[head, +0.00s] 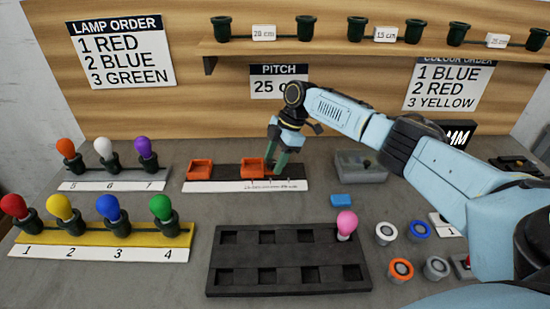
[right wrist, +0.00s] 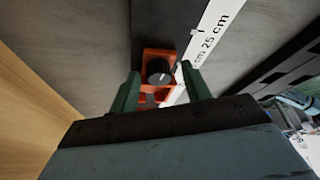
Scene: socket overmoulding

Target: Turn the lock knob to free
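The lock knob (right wrist: 158,70) is a round black knob with a pale mark, on top of an orange carriage (right wrist: 148,98) in the right wrist view. In the head view this carriage (head: 250,168) sits on a dark rail (head: 228,171) with a white scale strip (head: 232,186); its knob is not clear there. My right gripper (head: 277,163) is low at the right end of the carriage. In the right wrist view its two green fingers (right wrist: 160,76) are apart, one on each side of the knob; contact is not visible. My left gripper is out of view.
A second orange block (head: 200,169) sits at the rail's left end. A black tray (head: 287,250) with square pockets and coloured lamps on stands are nearer. A shelf (head: 390,48) hangs behind.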

